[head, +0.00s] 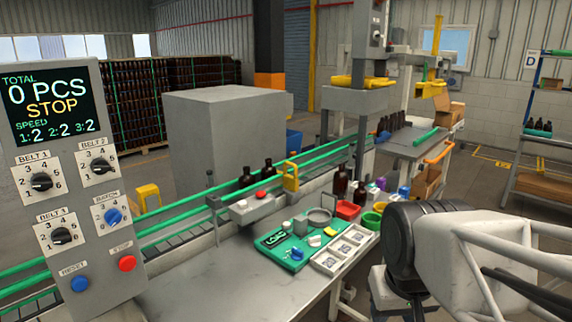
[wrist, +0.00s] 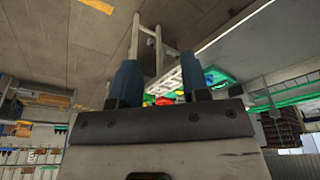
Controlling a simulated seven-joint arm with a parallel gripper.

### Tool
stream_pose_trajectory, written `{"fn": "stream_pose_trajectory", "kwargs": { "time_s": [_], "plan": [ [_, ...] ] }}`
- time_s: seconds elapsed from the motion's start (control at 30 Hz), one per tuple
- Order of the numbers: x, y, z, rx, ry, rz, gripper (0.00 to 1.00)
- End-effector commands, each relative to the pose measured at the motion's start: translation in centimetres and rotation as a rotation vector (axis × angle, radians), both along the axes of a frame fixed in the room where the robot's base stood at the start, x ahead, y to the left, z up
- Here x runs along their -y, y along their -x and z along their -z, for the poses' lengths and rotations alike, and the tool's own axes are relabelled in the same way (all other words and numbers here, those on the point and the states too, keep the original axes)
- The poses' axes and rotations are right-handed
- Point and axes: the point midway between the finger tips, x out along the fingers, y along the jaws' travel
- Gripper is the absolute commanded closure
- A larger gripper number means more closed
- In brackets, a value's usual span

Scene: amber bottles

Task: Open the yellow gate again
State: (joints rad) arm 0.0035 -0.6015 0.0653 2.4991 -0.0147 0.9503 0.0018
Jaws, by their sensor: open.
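The yellow gate (head: 291,176) is an upright yellow frame at the near rail of the belt, just right of two dark bottles (head: 247,176). I cannot tell whether it bars the belt. My gripper (wrist: 157,84) shows in the wrist view with two blue fingers spread wide and nothing between them. It is far from the gate, and the gate cannot be made out in the wrist view. In the head view my arm is at the lower right, and the gripper's fingers are not seen there.
A green tray (head: 270,259) and a white tray (head: 325,266) lie on the grey bench, with a red bin (head: 347,210) behind. Another brown bottle (head: 340,186) stands right of the gate. The control panel (head: 75,190) at left reads STOP. The bench's front left is clear.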

Motion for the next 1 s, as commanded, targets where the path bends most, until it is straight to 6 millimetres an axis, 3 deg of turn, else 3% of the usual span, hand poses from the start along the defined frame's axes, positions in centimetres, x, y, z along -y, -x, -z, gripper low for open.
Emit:
{"fn": "stream_pose_trajectory", "kwargs": {
  "time_s": [0.5,1.0],
  "plan": [
    [-0.7,-11.3,-6.2,-0.022,0.044,-0.125,0.58],
    [-2.2,-23.6,-10.5,-0.045,0.090,-0.254,0.58]
  ]
}}
